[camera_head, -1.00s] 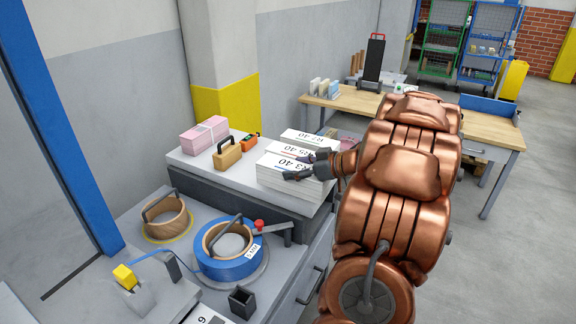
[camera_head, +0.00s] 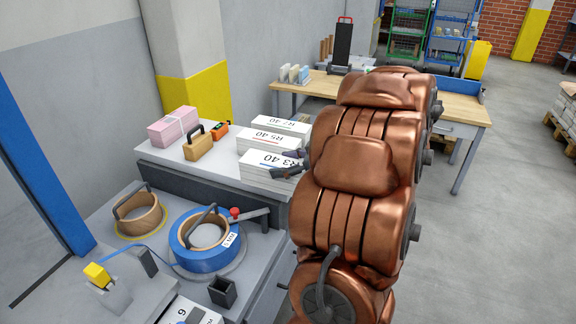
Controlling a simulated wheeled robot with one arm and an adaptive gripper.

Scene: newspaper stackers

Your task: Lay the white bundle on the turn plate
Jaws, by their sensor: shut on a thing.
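Three white bundles lie in a row on the raised grey slab, marked R3 40 (camera_head: 265,162), R5 40 (camera_head: 262,139) and R7 40 (camera_head: 284,124). My gripper (camera_head: 290,166) is at the right end of the nearest bundle, R3 40, and shut on it. Its dark fingertips show at the bundle's top and right side. The rest of the gripper is hidden behind my copper-coloured arm. The R3 40 bundle looks level and close to the slab; I cannot tell whether it is lifted. I cannot make out which surface is the turn plate.
A pink bundle (camera_head: 173,126), a tan handled block (camera_head: 199,147) and an orange device (camera_head: 219,131) share the slab (camera_head: 217,175). A blue strap roll (camera_head: 208,258) and a tan roll (camera_head: 139,222) stand on the lower bench. A wooden table (camera_head: 318,89) is behind.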

